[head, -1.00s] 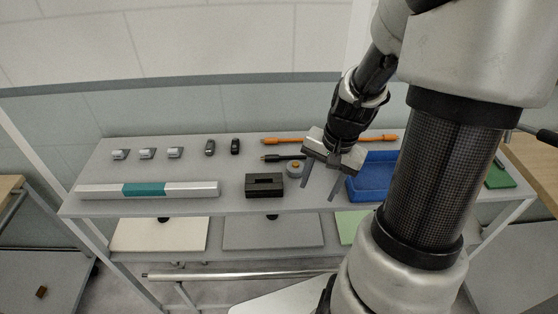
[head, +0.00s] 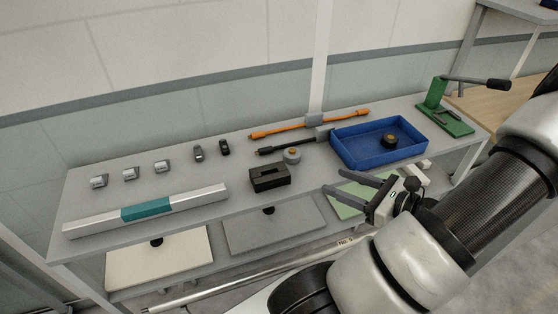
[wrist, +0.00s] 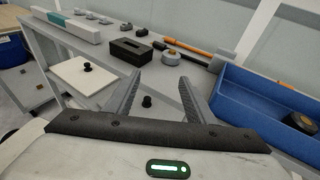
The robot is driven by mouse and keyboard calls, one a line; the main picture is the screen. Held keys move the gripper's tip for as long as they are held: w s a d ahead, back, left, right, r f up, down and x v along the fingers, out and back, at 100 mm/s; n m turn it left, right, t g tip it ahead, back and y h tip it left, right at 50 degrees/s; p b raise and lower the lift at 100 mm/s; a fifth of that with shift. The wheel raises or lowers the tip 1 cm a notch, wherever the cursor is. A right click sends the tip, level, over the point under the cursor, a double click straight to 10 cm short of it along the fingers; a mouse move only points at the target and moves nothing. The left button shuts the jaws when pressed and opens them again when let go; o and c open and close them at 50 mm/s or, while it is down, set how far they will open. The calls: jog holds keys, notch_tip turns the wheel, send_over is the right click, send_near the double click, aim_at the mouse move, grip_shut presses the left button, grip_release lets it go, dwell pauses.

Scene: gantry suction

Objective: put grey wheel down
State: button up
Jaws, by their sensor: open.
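The grey wheel (head: 292,156), a small grey disc with an orange-yellow centre, stands on the grey shelf top (head: 240,205), just behind the right end of a black slotted block (head: 270,178). It also shows in the wrist view (wrist: 172,57), beyond my fingers. My gripper (head: 338,182) is open and empty, out past the front edge of the shelf, to the right of and nearer than the wheel, and apart from it. In the wrist view the two fingers (wrist: 160,82) stand wide apart with nothing between them.
A blue tray (head: 350,153) holding a dark round part (head: 389,141) stands to the right. An orange cable (head: 310,124) and a black rod (head: 285,146) lie behind the wheel. A green stand (head: 445,117) is far right. A grey-and-teal bar (head: 148,211) lies front left.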

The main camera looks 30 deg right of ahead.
jog(key=d+m+h, duration=0.1)
send_near(298, 155)
jog(key=shift+t, duration=0.4)
jog(key=w+f, duration=0.1)
jog(key=w+a+f, duration=0.1)
jog(key=w, duration=0.1)
jog(key=shift+w, duration=0.2)
jog(key=x, duration=0.5)
jog(key=shift+w+r, duration=0.1)
jog(key=shift+w, duration=0.25)
jog(key=c, duration=1)
jog(key=shift+r, duration=0.15)
